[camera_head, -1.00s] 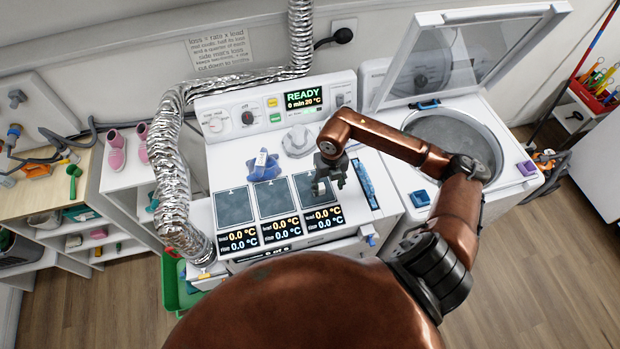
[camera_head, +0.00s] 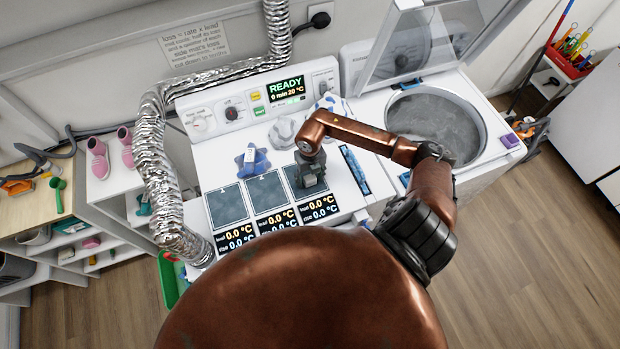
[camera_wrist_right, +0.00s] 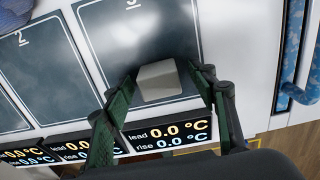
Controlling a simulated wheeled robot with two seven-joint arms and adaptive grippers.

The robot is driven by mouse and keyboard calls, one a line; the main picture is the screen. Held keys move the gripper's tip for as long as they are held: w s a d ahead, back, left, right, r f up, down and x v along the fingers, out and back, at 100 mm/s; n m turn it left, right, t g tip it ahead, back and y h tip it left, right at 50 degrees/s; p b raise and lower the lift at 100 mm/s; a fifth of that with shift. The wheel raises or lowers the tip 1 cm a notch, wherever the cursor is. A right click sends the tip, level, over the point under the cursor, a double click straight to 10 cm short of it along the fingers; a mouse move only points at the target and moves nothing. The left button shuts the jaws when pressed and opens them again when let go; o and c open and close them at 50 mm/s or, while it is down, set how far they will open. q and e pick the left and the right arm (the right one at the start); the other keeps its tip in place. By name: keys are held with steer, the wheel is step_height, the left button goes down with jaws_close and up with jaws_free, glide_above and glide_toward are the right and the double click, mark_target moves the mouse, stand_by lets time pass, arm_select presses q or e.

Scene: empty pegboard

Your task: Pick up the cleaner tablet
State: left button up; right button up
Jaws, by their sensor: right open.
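A pale grey, square block (camera_wrist_right: 160,81), which looks like the cleaner tablet, lies on the dark pad numbered 3 (camera_wrist_right: 115,38) in the right wrist view. My right gripper (camera_wrist_right: 163,88) is open, with one finger on each side of the block. I cannot tell whether the fingers touch it. In the head view my right gripper (camera_head: 311,188) is low over the rightmost dark pad, and the block is hidden there. My left gripper is not in view.
A blue cloth-like item (camera_head: 252,160) and a pale grey lump (camera_head: 284,133) lie behind the pads. The open washer tub (camera_head: 437,127) is at the right, with a purple block (camera_head: 509,141) on its edge. A silver duct (camera_head: 152,170) stands at the left.

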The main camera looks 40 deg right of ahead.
steer(key=c, duration=1.2)
steer(key=shift+c, duration=0.2)
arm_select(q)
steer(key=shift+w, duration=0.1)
arm_select(e)
steer(key=shift+w, duration=0.1)
